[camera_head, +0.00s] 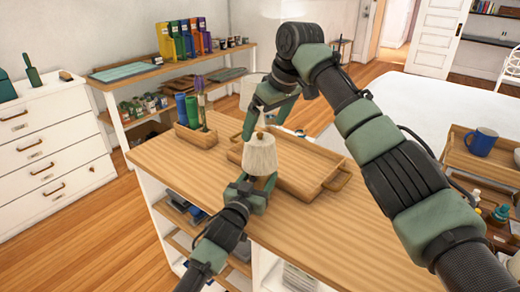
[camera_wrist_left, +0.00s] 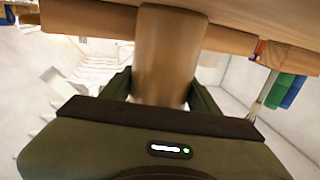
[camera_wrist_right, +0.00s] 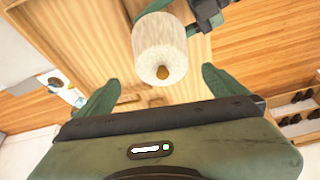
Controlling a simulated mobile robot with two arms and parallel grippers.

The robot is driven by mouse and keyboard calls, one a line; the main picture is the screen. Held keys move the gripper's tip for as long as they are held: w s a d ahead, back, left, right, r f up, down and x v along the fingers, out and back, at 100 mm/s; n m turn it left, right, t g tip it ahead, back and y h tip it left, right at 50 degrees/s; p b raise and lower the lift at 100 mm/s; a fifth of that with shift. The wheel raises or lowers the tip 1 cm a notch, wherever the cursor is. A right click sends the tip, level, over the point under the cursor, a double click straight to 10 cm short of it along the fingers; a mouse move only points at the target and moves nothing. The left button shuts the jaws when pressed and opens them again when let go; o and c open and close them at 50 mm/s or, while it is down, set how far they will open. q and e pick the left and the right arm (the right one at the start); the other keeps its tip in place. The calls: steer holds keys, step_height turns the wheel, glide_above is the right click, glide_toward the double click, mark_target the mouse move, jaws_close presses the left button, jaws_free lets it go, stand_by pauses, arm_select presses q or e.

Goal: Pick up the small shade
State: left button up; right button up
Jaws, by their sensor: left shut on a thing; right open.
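The small shade (camera_head: 260,155) is cream and ribbed, with a brass knob on top. It stands upright over my left gripper (camera_head: 258,187); in the right wrist view the shade (camera_wrist_right: 160,45) shows from above, knob (camera_wrist_right: 162,72) toward the camera. My left gripper is shut on a round wooden lamp base (camera_wrist_left: 170,55), which the shade hides in the head view. My right gripper (camera_head: 267,115) is open and empty just above and behind the shade. In the right wrist view its two fingers are spread, with the knob between their tips, apart from the shade.
A wooden tray (camera_head: 315,160) lies on the table (camera_head: 180,163) behind the shade. A wooden box (camera_head: 196,136) with bottles and a brush stands left. A pale shade-like object (camera_head: 251,90) shows behind my right arm. A small stand with a blue mug (camera_head: 482,142) is at right.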

mark_target(261, 134)
steer(key=shift+x, duration=3)
steer(key=shift+s+a, duration=0.1)
steer(key=shift+a, duration=0.05)
steer(key=c, duration=1.3)
